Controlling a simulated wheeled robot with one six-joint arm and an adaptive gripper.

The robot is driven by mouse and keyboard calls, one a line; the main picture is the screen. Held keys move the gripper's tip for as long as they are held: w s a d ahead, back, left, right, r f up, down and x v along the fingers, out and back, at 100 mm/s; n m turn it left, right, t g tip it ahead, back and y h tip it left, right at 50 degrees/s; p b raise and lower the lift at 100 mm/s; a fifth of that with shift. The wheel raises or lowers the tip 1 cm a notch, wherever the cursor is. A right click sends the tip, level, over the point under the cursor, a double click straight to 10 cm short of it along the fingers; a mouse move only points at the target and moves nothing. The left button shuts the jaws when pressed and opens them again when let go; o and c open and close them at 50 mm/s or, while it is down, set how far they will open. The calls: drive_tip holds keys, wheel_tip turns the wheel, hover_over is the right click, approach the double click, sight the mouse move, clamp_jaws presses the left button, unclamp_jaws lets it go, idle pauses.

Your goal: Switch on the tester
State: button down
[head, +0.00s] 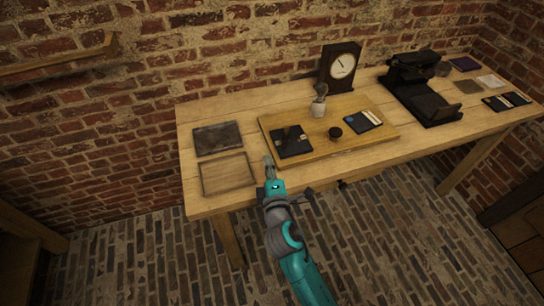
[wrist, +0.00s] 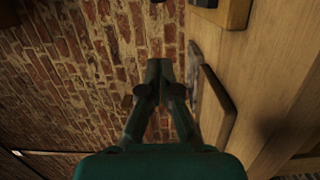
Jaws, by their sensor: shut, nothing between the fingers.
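An upright dark case with a round white dial (head: 342,65) stands at the back of the wooden table (head: 240,105). A flat black box with a small lever-like part on top (head: 291,142) lies on the left of a raised wooden board (head: 330,140). I cannot tell which of these is the tester, or any switch's state. My gripper (head: 268,163) is in front of that flat box and to its left, near the right edge of a shallow wooden tray. In the wrist view my gripper (wrist: 159,75) is shut and empty, its fingertips together.
The shallow tray (head: 228,175) and a dark slab (head: 217,138) lie at the table's left. On the board are a pale jar (head: 318,107), a round black knob-like piece (head: 335,132) and a dark card-like piece (head: 363,120). A large black apparatus (head: 420,90) stands to the right.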

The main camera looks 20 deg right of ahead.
drive_tip(key=w, duration=0.5)
drive_tip(key=w+d, duration=0.1)
drive_tip(key=w, duration=0.2)
drive_tip(key=shift+w+r, duration=0.1)
drive_tip(key=shift+r, duration=0.05)
drive_tip(key=shift+w+d, duration=0.15)
drive_tip(key=shift+d, duration=0.25)
drive_tip(key=shift+s+d, duration=0.45)
drive_tip(key=shift+d, duration=0.3)
drive_tip(key=shift+s+d, duration=0.45)
drive_tip(key=shift+d, duration=0.25)
